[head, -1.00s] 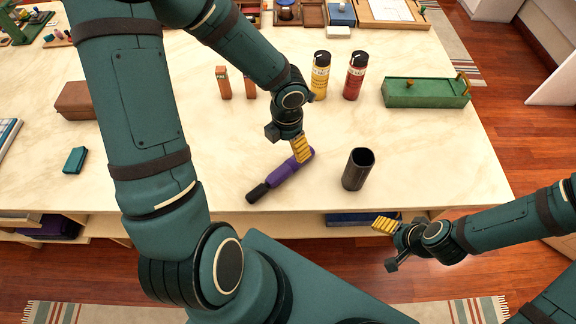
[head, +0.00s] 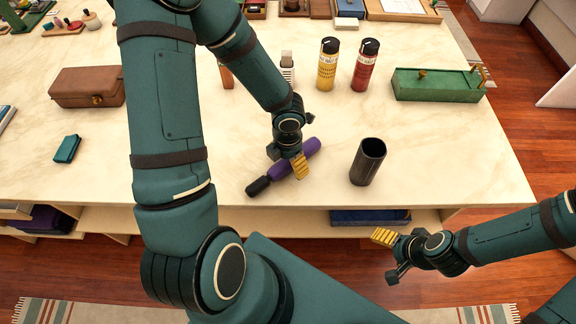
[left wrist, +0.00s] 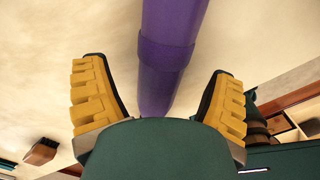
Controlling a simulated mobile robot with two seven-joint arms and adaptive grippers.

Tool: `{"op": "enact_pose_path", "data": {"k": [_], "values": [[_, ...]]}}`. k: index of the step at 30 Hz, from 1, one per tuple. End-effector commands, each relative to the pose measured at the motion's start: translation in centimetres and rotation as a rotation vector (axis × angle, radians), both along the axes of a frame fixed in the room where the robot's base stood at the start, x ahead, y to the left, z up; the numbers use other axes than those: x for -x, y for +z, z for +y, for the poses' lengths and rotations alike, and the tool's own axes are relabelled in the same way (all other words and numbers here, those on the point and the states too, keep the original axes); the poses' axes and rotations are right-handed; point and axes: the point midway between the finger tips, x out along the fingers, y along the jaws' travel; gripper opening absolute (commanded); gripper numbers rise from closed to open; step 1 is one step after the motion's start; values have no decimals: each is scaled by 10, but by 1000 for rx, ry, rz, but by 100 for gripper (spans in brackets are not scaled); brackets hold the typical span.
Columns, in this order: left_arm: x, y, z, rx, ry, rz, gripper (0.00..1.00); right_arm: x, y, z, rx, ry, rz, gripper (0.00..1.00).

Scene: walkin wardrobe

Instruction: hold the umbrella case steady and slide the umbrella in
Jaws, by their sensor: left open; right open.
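The purple umbrella (head: 309,149) with a black handle (head: 258,186) lies slanted on the table near its front edge. The open dark umbrella case (head: 368,163) stands upright on the table to its right. My left gripper (head: 300,168) is open over the middle of the umbrella. In the left wrist view the umbrella (left wrist: 166,60) runs between the two spread yellow fingers, with gaps on both sides. My right gripper (head: 384,238) is open and empty, in front of the table edge and away from the case.
A yellow can (head: 327,65) and a red can (head: 365,66) stand behind the case. A green box (head: 437,86) is at the back right. The tabletop right of the case is clear.

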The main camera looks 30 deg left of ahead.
Motion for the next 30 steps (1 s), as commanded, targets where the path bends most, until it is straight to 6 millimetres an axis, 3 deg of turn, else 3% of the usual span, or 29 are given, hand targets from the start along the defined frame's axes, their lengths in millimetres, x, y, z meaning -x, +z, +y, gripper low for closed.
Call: {"op": "enact_pose_path", "data": {"k": [3,9,10,15,17,25,30], "values": [[0,-13,-1,0,-2,0,85,-2,-9,0,1,-2,-5,76],[0,-11,0,0,-1,-1,85,-2,-7,0,1,-2,-6,76],[0,-11,0,0,-1,-1,81,-2,-7,0,1,-2,-6,76],[0,-11,0,0,-1,-1,21,-2,-7,0,1,-2,-6,76],[0,-11,0,0,-1,-1,4,-2,-7,0,1,-2,-6,76],[0,-10,0,0,-1,-1,4,-2,-6,0,1,-2,-6,76],[-1,11,0,0,1,-3,3,-1,7,0,0,-2,-2,76]]}}
